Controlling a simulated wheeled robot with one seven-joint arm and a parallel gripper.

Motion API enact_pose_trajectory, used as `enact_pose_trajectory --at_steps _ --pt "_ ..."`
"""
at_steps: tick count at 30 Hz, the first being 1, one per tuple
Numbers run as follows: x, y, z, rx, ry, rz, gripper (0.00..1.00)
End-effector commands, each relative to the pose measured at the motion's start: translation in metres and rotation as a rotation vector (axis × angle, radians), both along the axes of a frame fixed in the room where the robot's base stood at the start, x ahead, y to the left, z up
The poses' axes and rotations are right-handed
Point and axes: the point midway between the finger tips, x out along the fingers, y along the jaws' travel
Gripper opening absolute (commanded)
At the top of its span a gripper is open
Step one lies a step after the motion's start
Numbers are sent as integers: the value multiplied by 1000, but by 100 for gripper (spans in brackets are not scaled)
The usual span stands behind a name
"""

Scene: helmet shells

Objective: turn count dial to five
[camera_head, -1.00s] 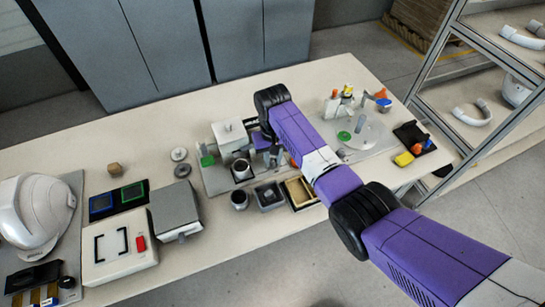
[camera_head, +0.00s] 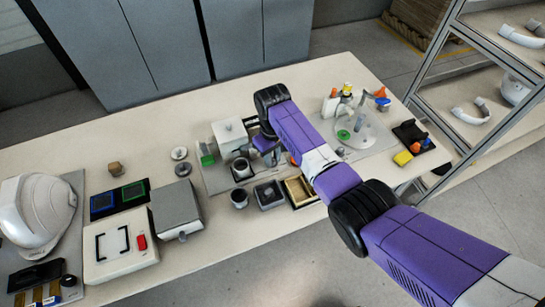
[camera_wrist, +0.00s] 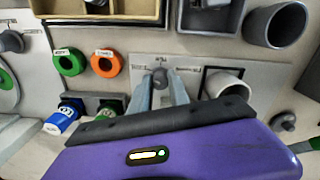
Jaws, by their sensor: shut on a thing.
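The count dial (camera_wrist: 160,76) is a small dark grey knob on a pale plate (camera_wrist: 146,66) with small marks above it, seen in the middle of the wrist view. The marks are too small to read, so I cannot tell its setting. My gripper (camera_wrist: 161,84) has its two pale fingers on either side of the knob, shut on it. In the head view my purple wrist (camera_head: 264,144) is over the middle of the bench, and my arm hides the dial and fingertips.
An orange ring (camera_wrist: 106,63) and a green ring (camera_wrist: 69,62) lie left of the dial. A grey cup (camera_wrist: 222,84) stands close on its right. Open bins (camera_wrist: 210,15) lie beyond.

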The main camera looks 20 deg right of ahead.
Motion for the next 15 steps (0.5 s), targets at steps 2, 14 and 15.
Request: enact_pose_trajectory --at_steps 2,14,15 --pt "0 0 0 0 1 1 0" --pt "0 0 0 0 0 0 31" --pt "0 0 0 0 0 0 31"
